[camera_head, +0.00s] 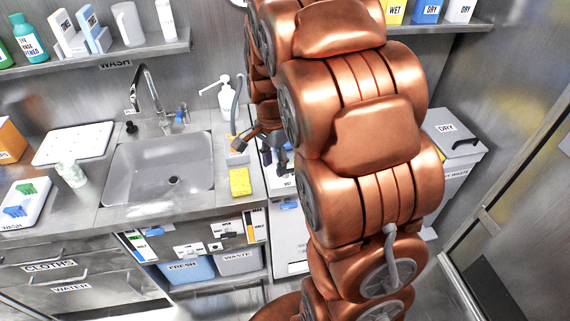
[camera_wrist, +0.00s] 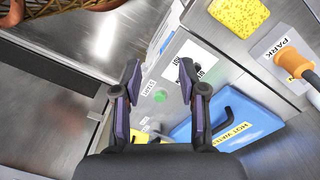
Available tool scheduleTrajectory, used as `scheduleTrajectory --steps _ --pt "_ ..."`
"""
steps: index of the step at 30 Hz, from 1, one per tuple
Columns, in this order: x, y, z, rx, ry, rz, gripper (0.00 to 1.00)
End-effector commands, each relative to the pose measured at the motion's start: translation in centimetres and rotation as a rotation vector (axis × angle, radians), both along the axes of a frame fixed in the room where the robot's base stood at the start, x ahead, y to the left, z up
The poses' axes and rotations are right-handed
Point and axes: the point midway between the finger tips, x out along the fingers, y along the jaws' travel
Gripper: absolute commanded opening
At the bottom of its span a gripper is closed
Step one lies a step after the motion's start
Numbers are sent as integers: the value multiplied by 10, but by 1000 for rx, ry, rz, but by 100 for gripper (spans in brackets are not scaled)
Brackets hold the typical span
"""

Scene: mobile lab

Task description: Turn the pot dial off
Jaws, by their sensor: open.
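My gripper (camera_wrist: 159,68) is open in the wrist view, its two dark fingers apart with nothing held between them. Beyond and between the fingers is a pale panel (camera_wrist: 172,108) with small labels and a round green spot (camera_wrist: 160,96). I cannot tell whether this green spot is the pot dial or only a light or button. No pot is clearly recognisable. In the head view my gripper (camera_head: 276,152) is small and partly hidden by my copper arm, beside the right end of the counter.
A yellow sponge (camera_head: 239,182) lies on the counter right of the sink (camera_head: 160,165); it also shows in the wrist view (camera_wrist: 238,14). Right of the fingers are a blue HOT WATER piece (camera_wrist: 228,122) and an orange handle (camera_wrist: 293,62) by a PARK label. A DRY bin (camera_head: 452,140) stands right.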

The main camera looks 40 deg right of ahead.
Motion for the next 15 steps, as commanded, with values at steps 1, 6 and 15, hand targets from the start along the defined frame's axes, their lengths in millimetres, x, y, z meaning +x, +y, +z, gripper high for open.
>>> scheduleTrajectory --steps 1,6,15 --pt "11 -12 -6 -3 0 -73 42" --pt "44 -48 -25 -15 -19 -315 42" --pt "70 -82 -47 -21 -39 -541 42"
